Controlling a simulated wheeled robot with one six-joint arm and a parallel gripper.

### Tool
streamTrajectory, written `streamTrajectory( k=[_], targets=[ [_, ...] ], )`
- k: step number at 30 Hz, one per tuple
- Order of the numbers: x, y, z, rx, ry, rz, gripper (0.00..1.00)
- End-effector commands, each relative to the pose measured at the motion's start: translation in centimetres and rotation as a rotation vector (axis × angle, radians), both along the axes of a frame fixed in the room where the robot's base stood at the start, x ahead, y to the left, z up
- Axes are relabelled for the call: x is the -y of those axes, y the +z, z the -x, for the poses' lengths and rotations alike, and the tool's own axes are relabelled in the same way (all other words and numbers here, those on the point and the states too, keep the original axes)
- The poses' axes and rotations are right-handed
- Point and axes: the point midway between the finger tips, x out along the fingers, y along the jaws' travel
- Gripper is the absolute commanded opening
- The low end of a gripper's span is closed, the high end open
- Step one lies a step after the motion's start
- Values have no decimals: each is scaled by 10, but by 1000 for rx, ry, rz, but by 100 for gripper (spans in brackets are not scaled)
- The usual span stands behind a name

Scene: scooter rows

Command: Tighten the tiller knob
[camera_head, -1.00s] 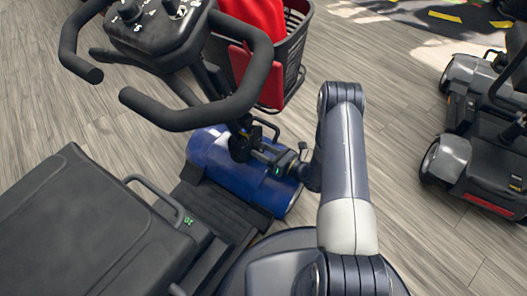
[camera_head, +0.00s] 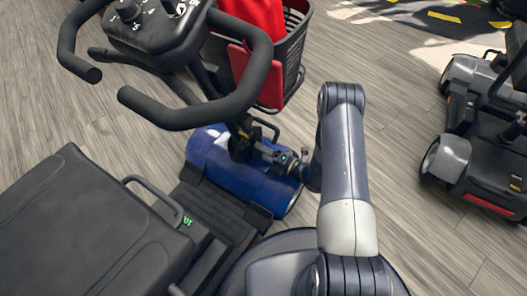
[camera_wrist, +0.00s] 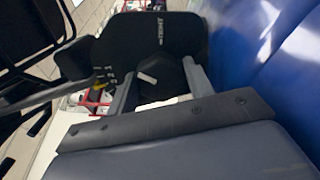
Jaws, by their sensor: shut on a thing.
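The tiller knob (camera_wrist: 163,82) is dark with a white mark on its face, and it sits between the two grey fingers of my gripper (camera_wrist: 158,88) in the wrist view. My gripper is shut on it. A black plate (camera_wrist: 150,38) with small white lettering stands just beyond the knob. In the head view my gripper (camera_head: 262,148) reaches the base of the black tiller, in front of the blue scooter body (camera_head: 222,170). The knob itself is too small and covered to make out there. The tiller's handlebar (camera_head: 195,112) is above and to the left.
A black basket (camera_head: 294,45) with red contents hangs ahead of the tiller. The scooter's dark seat (camera_head: 85,225) is at lower left. Another scooter (camera_head: 480,140) stands at right, with open wood-look floor (camera_head: 400,100) between.

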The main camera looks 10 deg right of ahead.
Motion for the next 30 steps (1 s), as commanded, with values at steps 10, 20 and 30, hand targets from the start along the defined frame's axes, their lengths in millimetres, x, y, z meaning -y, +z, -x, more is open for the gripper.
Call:
streamTrajectory(
  k=[10, 20, 30],
  targets=[
    [1, -2, 1, -211, -1, -169, 26],
    [1, -3, 1, -314, -2, -254, 26],
    [1, -3, 1, -335, -2, -271, 26]
  ],
)
